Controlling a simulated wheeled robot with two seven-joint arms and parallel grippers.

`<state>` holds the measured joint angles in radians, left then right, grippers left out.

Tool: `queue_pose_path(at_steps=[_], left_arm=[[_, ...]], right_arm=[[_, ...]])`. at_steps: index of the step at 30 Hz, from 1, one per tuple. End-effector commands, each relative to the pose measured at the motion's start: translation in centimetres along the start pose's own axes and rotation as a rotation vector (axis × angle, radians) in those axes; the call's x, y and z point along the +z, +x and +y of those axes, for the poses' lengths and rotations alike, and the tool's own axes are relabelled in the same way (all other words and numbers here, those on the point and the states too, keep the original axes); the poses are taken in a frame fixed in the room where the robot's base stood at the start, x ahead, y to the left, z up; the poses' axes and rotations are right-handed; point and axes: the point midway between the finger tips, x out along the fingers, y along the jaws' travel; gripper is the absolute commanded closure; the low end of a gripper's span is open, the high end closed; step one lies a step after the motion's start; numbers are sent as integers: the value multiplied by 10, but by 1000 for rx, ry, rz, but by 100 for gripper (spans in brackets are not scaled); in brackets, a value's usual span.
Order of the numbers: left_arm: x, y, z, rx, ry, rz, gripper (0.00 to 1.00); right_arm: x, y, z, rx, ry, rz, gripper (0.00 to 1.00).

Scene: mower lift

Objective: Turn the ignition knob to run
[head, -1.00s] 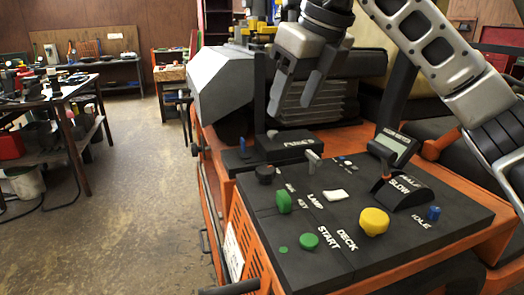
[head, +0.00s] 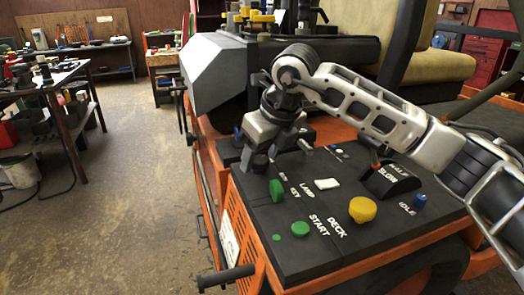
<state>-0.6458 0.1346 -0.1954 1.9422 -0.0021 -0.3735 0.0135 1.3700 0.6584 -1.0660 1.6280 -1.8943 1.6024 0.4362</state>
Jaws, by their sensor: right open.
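The mower's black control panel (head: 375,230) fills the lower right of the head view. My right gripper (head: 272,156) is open, pointing down low over the panel's back left corner, just behind the green knob. Whether its fingers touch or straddle the dark knob I cannot tell. My left gripper is not in view.
A white switch (head: 326,184), yellow knob (head: 362,210), green START button (head: 300,229), blue IDLE knob (head: 420,201) and throttle (head: 390,180) share the panel. A dark bar (head: 226,277) sticks out at the front left. A cluttered table (head: 52,92) stands left; the floor between is clear.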

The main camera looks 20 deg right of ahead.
Motion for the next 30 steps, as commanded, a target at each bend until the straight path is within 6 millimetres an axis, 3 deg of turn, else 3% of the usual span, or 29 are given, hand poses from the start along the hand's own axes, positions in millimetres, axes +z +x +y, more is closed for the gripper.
queue_pose_path(at_steps=[7, 8, 12, 22, 30], left_arm=[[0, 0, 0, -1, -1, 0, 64], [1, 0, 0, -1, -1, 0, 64], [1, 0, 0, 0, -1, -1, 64], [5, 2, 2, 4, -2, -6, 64], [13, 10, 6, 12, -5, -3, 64]], right_arm=[[0, 1, 0, 0, 0, 0, 43], [0, 1, 0, 0, 0, 0, 48], [0, 1, 0, 0, 0, 0, 87], [0, 1, 1, -10, 23, 0, 87], [0, 3, 2, -64, 155, -3, 87]])
